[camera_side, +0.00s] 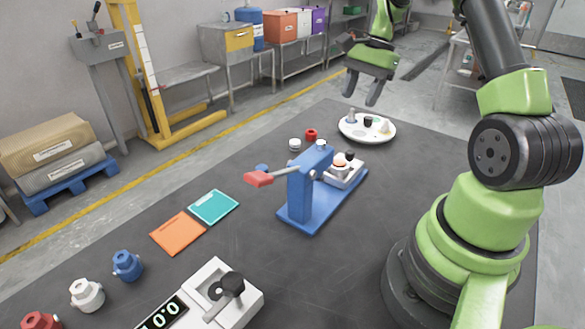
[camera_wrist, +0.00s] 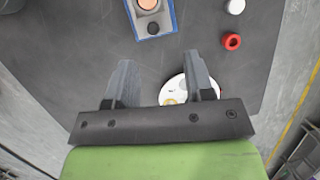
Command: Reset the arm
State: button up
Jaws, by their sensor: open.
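My gripper (camera_side: 364,90) is open and empty, raised above the far end of the dark table (camera_side: 262,210). In the wrist view its two grey fingers (camera_wrist: 162,85) stand apart with nothing between them but bare table and part of the plate. A blue press-like stand with a red-handled lever (camera_side: 305,195) stands in the middle of the table. A white and blue device with a round copper-coloured top (camera_side: 345,170) sits beside it, and it also shows at the top of the wrist view (camera_wrist: 148,5). The gripper touches none of these.
A white round plate (camera_side: 350,132) holds several small items. A red ring (camera_side: 311,134) and a white piece (camera_side: 295,144) lie near it. Orange (camera_side: 178,233) and teal (camera_side: 214,206) cards, a white scale (camera_side: 238,305) and red, white and blue (camera_side: 127,265) parts occupy the near left.

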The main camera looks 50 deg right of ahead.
jog(key=s+a+r+n+t+h, duration=0.25)
jog(key=a+r+n, duration=0.55)
jog(key=a+r, duration=0.65)
jog(key=s+a+n+t, duration=0.3)
jog(key=s+a+n, duration=0.3)
jog(key=s+a, duration=0.4)
jog(key=shift+s+f+n+t+y, duration=0.2)
jog(key=shift+s+n+t+y, duration=0.15)
jog(key=shift+y, duration=0.1)
